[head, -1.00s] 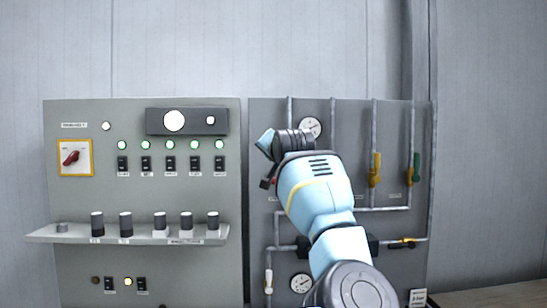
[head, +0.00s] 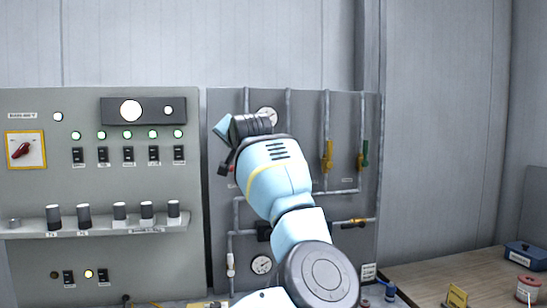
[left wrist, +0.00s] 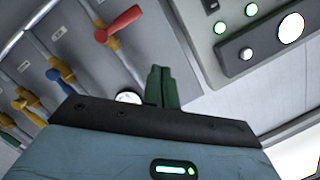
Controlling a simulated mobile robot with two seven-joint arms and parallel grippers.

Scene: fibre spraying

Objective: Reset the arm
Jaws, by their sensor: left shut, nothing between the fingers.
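My left gripper (left wrist: 160,74) shows in the left wrist view with its two dark green fingers shut together and nothing between them. The fingers point at the wall panels, near the seam between the valve panel and the control panel. In the head view a pale blue arm of mine (head: 275,180) rises from the bottom, bent up in front of the valve panel (head: 220,210). Its gripper fingers cannot be made out there. My right gripper is in neither view.
The control panel (head: 100,190) stands at left, with switches, green lamps and a shelf of knobs. Valve handles and a gauge (head: 262,265) sit on the valve panel. A table (head: 405,280) at lower right carries a blue box (head: 525,256), a red-and-white tin (head: 528,287) and a yellow item (head: 457,296).

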